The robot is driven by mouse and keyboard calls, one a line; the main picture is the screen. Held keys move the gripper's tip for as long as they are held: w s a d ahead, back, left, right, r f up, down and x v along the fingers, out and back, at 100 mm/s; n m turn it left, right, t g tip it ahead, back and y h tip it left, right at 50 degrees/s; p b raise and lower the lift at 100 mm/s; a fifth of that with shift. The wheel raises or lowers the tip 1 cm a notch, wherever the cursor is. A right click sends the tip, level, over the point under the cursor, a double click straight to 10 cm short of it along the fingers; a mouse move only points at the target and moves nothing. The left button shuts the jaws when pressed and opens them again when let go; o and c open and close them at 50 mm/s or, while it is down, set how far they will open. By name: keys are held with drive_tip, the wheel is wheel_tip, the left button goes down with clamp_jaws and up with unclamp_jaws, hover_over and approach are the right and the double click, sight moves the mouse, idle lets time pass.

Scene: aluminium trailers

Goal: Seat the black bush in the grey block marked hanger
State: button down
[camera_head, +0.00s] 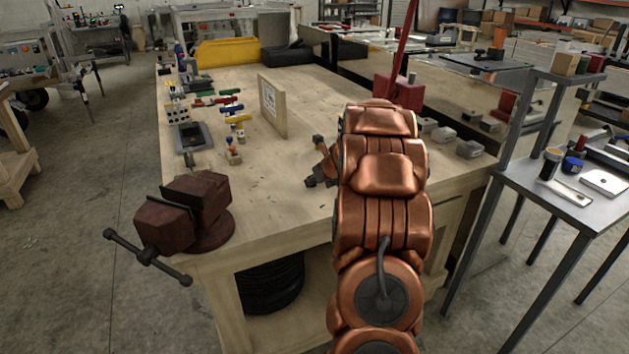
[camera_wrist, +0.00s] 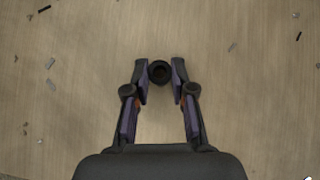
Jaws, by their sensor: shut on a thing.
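My gripper (camera_wrist: 160,82) is shut on the black bush (camera_wrist: 159,72), a small round dark piece with its hollow end showing between the fingertips in the wrist view. In the head view my gripper (camera_head: 322,182) is low over the wooden bench, partly hidden behind my copper arm; the bush cannot be made out there. Several small grey blocks stand along the bench's right side, among them a near one (camera_head: 469,149) and one farther back (camera_head: 443,134). Their markings are too small to read, so I cannot tell which is the hanger.
The wooden bench (camera_head: 290,200) is mostly clear around my gripper, with small scraps on it. An upright board (camera_head: 272,105) stands behind it. A red vise (camera_head: 185,215) is at the front left corner. Coloured tools and a dark tray (camera_head: 192,137) lie at left.

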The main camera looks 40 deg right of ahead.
drive_tip(key=shift+f, duration=0.2)
drive_tip(key=c, duration=1)
unclamp_jaws()
drive_tip(key=shift+r, duration=0.15)
drive_tip(key=shift+s+r, duration=0.15)
drive_tip(key=shift+r, duration=0.1)
drive_tip(key=v, duration=1.1)
drive_tip(key=shift+s+r, duration=0.2)
